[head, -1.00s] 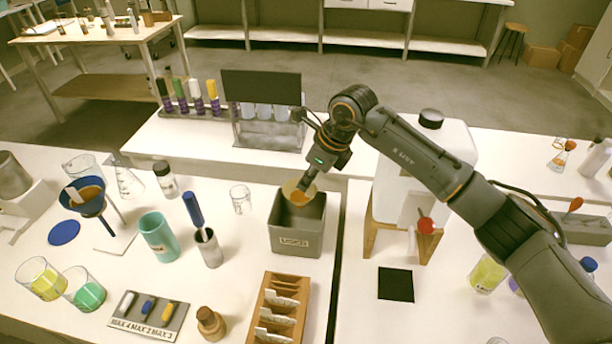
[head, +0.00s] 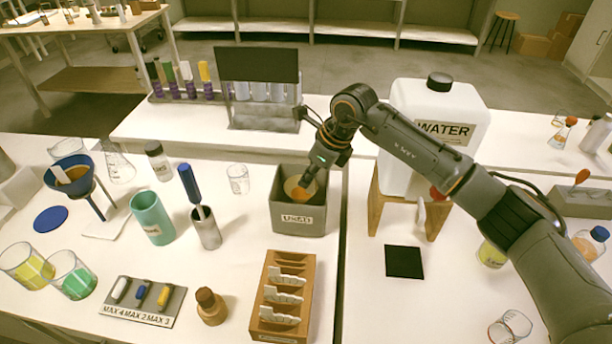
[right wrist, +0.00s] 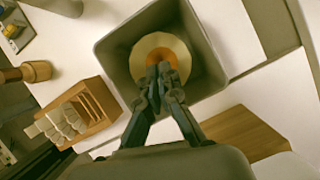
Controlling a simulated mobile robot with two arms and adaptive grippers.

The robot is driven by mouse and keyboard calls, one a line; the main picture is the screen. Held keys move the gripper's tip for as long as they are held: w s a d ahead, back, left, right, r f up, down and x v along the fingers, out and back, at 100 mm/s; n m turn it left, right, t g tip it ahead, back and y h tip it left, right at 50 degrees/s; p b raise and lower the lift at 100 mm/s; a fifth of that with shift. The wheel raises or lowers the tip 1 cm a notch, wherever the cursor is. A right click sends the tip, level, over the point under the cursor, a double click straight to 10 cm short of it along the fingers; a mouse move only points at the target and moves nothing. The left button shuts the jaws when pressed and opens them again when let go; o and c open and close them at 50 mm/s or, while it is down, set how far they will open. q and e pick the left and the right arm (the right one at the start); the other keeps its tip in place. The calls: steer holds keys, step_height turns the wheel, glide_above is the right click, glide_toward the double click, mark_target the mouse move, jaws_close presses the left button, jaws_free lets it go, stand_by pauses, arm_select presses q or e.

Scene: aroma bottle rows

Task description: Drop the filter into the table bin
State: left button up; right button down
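The filter is a round, cream-coloured piece with an orange-brown centre (head: 299,188). It is inside the opening of the grey table bin (head: 298,221), whose front has a label. In the right wrist view the filter (right wrist: 152,50) is at my fingertips, framed by the bin's walls (right wrist: 112,62). My right gripper (head: 309,179) points down into the bin. Its fingers (right wrist: 162,75) come together at the filter's edge and look closed on it. The fingertips partly cover the filter. Whether it touches the bin floor I cannot tell. My left gripper is not in view.
A wooden card rack (head: 258,316) stands in front of the bin, and a small beaker (head: 238,179) is to its left. A water container (head: 455,108) on a wooden stand is to the right. A dark-topped rack (head: 257,65) is behind. A blue funnel (head: 55,181) stands far left.

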steer(key=c, duration=1.4)
jaws_free()
steer(key=shift+c, duration=0.2)
steer(key=v, duration=1.2)
